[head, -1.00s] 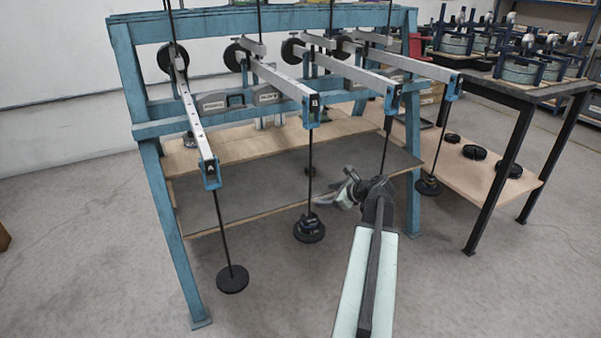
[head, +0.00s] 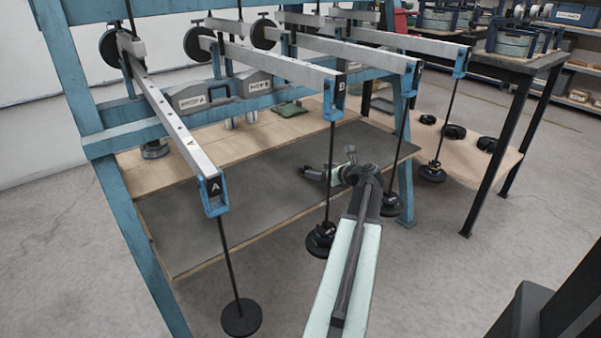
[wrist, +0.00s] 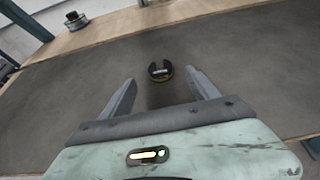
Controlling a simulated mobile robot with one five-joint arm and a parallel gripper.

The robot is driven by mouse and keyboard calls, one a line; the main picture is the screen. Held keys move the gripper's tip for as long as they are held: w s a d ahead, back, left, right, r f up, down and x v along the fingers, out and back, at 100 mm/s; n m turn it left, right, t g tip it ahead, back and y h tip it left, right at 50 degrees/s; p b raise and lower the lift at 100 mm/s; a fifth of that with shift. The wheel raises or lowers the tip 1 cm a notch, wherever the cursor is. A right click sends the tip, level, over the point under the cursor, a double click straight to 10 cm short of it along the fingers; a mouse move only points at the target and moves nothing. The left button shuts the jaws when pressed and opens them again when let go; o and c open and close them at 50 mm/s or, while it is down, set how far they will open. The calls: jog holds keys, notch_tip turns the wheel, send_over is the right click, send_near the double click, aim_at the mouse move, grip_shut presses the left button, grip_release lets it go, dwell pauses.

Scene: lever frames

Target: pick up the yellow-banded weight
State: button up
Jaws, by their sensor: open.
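A small dark round weight (wrist: 160,71) with a slot and a thin yellowish band low on its side lies on the grey mat (wrist: 240,52) in the wrist view. My gripper (wrist: 160,78) is open, its two fingers pointing toward the weight, which shows between and slightly beyond the fingertips. Nothing is between the jaws near the palm. In the head view my gripper (head: 318,174) is over the grey mat (head: 235,205) of the bench shelf.
Blue-framed levers stand over the shelf. Hanger rods with black discs hang in front, lever A's disc (head: 241,317) at left and lever B's stack (head: 321,240) close beside my arm. A side table (head: 520,65) stands at right.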

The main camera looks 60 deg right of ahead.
jog(key=b+x, duration=0.3)
jog(key=x, duration=0.4)
jog(key=shift+w+f, duration=0.15)
jog(key=shift+f, duration=0.1)
jog(key=shift+r, duration=0.1)
jog(key=c, duration=1.5)
jog(key=shift+o, duration=0.2)
notch_tip(320, 180, up, 13)
jog(key=p, duration=1.3)
